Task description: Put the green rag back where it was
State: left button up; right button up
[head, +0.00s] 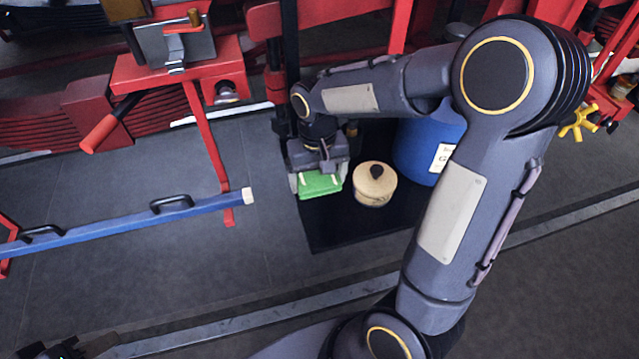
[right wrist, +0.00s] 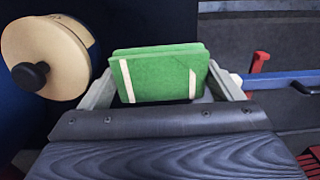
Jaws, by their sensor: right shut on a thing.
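The green rag (head: 320,184) is a folded green pad with pale stripes. My right gripper (head: 318,187) reaches down over it and is shut on it, and in the right wrist view the rag (right wrist: 160,76) sits between the two grey fingers. The rag shows over the black mat (head: 335,232), near its left edge; I cannot tell whether it touches the mat. A dark part of my left gripper (head: 62,349) shows at the bottom left corner of the head view, too cut off to read its jaws.
A cream pot with a black knob (head: 374,186) stands just right of the rag, with a blue drum (head: 425,150) behind it. A blue bar with black handles (head: 130,222) lies to the left. Red machinery (head: 165,75) stands behind. The mat's front is clear.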

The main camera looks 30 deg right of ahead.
aim_at(319, 187)
jog(key=shift+w+d+f, duration=0.1)
jog(key=shift+d+f, duration=0.1)
jog(key=shift+f, duration=1.65)
jog(key=shift+f, duration=0.1)
jog(key=o, duration=0.7)
notch_tip(319, 187, up, 11)
jog(key=shift+w+f, duration=0.1)
jog(key=shift+w, duration=0.05)
jog(key=shift+s+d+r, duration=0.1)
jog(key=shift+s+r, duration=0.1)
jog(key=shift+r, duration=0.5)
jog(key=s+a+t+y, duration=0.2)
jog(key=s+t, duration=0.1)
jog(key=s, duration=0.5)
jog(key=s+a+n+t+y, duration=0.1)
jog(key=s+a+t, duration=0.1)
jog(key=s, duration=0.6)
jog(key=shift+s+a+f+t+y, duration=0.15)
jog(key=shift+s+f+t+y, duration=0.25)
